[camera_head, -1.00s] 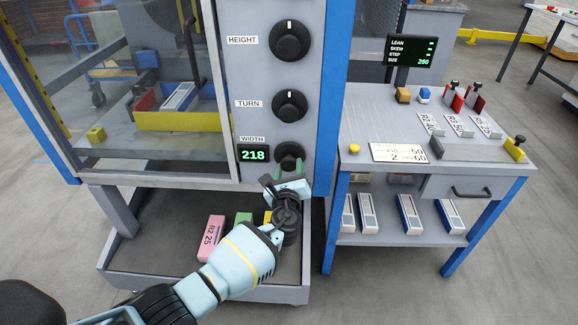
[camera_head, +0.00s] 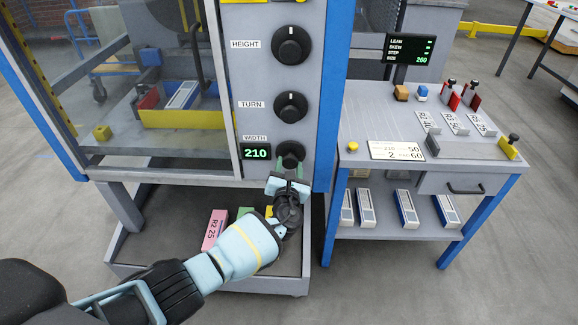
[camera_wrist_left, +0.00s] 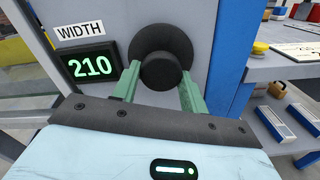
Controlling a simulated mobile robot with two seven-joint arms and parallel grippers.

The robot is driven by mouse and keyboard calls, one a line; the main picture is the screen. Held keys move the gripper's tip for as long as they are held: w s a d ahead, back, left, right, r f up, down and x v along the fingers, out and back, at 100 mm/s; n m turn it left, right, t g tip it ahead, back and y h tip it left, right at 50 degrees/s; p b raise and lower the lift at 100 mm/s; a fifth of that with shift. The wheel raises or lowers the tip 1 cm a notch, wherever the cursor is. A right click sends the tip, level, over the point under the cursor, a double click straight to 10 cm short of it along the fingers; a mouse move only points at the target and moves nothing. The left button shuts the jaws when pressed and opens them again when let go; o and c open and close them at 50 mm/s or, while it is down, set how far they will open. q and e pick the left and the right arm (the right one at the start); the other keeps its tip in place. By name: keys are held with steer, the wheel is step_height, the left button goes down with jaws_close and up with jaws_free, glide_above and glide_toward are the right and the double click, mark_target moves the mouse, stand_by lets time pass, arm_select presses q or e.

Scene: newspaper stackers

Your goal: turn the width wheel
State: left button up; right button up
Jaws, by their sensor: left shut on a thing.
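The black width wheel (camera_head: 290,153) sits on the grey panel under the label WIDTH, below the TURN and HEIGHT knobs. Its green display (camera_head: 256,152) reads 210. My left gripper (camera_head: 290,168) is shut on the wheel, with one green finger on each side of its hub. In the left wrist view the wheel (camera_wrist_left: 161,62) shows with its round hub between the two fingers (camera_wrist_left: 160,88), and the display (camera_wrist_left: 92,64) also reads 210. The wheel's lower part is partly hidden by the gripper. My right gripper is not in view.
The TURN knob (camera_head: 290,107) and HEIGHT knob (camera_head: 290,45) are above. A low tray (camera_head: 150,245) below holds a pink block (camera_head: 214,230) and others. A side table (camera_head: 385,115) with a lower shelf stands right. A blue post (camera_head: 333,90) edges the panel.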

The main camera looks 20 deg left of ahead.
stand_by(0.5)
arm_select(q)
steer(key=o, duration=0.9)
steer(key=shift+o, duration=0.2)
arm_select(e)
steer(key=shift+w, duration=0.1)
arm_select(q)
steer(key=shift+s+d, duration=0.1)
steer(key=shift+s, duration=0.2)
steer(key=p+v, duration=0.2)
steer(key=v, duration=0.5)
steer(key=shift+p, duration=0.3)
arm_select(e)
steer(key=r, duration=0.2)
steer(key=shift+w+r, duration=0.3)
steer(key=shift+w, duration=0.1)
arm_select(q)
steer(key=shift+s, duration=0.15)
